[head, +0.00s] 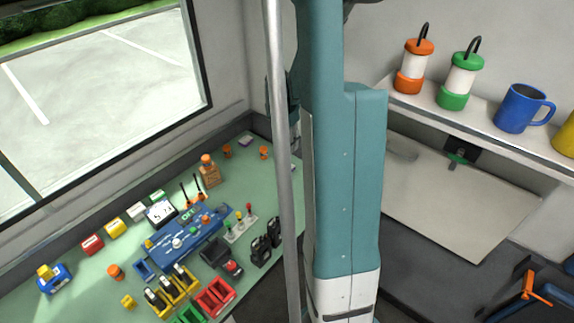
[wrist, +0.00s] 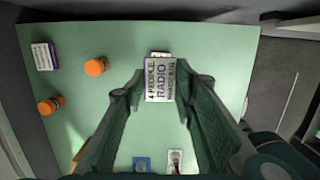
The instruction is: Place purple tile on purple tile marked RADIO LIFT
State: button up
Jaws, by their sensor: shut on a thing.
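My gripper (wrist: 160,88) is shut on a white-and-purple tile (wrist: 161,82) in the wrist view. A purple tile (head: 245,141) shows at the table's far corner in the head view.
Two orange-topped pieces (wrist: 96,67) (wrist: 50,105) stand left of the gripper on the green table (wrist: 215,55). A blue console (head: 185,237) and several coloured bins crowd the table's front. A grey pole (head: 280,150) stands before my arm.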

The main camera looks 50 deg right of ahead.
aim_at(285, 148)
jog(key=shift+f+b, duration=0.3)
jog(key=shift+f, duration=2.55)
jog(key=shift+f, duration=0.1)
jog(key=shift+f, duration=1.75)
jog(key=shift+f+b, duration=0.2)
jog(key=shift+b, duration=0.25)
jog(key=o, duration=0.9)
jog(key=shift+r, duration=0.25)
jog(key=shift+a+r+p, duration=0.3)
jog(key=shift+r, duration=1.65)
jog(key=shift+a+r+p, duration=0.3)
jog(key=shift+r, duration=1.7)
jog(key=shift+a+r+p, duration=0.3)
jog(key=shift+r, duration=1.65)
